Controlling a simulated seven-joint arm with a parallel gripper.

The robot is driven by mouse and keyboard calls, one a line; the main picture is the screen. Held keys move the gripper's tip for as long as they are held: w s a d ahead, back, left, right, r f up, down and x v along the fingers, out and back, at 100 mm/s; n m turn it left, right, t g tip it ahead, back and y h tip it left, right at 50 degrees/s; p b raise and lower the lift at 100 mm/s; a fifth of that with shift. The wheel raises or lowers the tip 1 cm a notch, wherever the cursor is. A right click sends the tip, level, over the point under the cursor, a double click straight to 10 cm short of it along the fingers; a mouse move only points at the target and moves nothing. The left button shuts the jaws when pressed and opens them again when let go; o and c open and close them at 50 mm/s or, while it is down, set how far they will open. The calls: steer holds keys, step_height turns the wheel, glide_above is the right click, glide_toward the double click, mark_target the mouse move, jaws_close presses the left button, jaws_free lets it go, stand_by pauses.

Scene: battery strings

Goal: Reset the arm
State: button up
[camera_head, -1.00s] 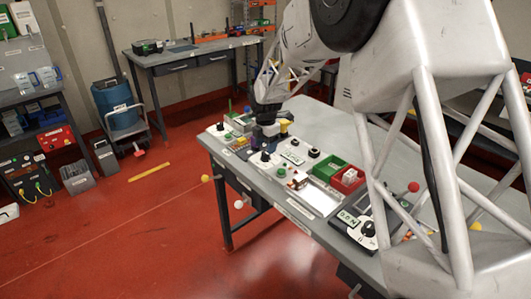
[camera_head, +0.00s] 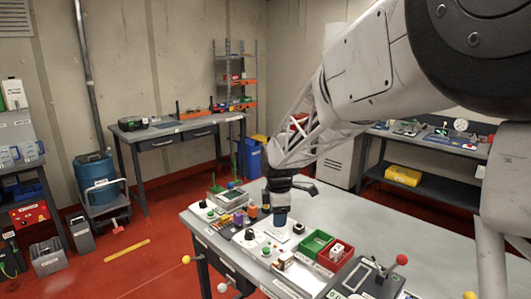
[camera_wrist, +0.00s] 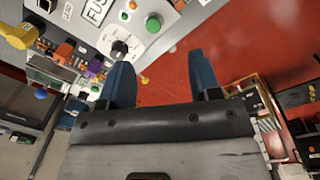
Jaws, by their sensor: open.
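My gripper (camera_head: 281,217) hangs at the end of my arm over the left part of the grey workbench (camera_head: 375,225) in the head view, above the panels with knobs. In the wrist view my gripper (camera_wrist: 163,78) shows two blue fingers spread apart, with nothing between them. A white panel with a black knob (camera_wrist: 119,47) and green and orange buttons lies beyond the fingers, with red floor to its right. Whether the fingertips clear the panel is hard to tell in the head view.
A green bin (camera_head: 316,243) and a red bin (camera_head: 334,258) stand right of my gripper. Small coloured blocks (camera_head: 236,217) sit to its left. A red ball-topped lever (camera_head: 401,260) rises at the front right. The bench's back half is clear.

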steer(key=s+d+r+m, duration=0.5)
steer(key=s+d+m, duration=0.1)
steer(key=s, duration=0.4)
steer(key=s+d+m, duration=0.3)
steer(key=s+m, duration=0.1)
steer(key=s, duration=0.5)
steer(key=s+d+m+t, duration=0.1)
steer(key=s+d+m, duration=0.2)
steer(key=s, duration=0.6)
steer(key=s+d+m, duration=0.3)
steer(key=s+m, duration=0.3)
steer(key=s, duration=0.4)
steer(key=shift+r+m+t, duration=0.25)
steer(key=shift+m+t, duration=0.15)
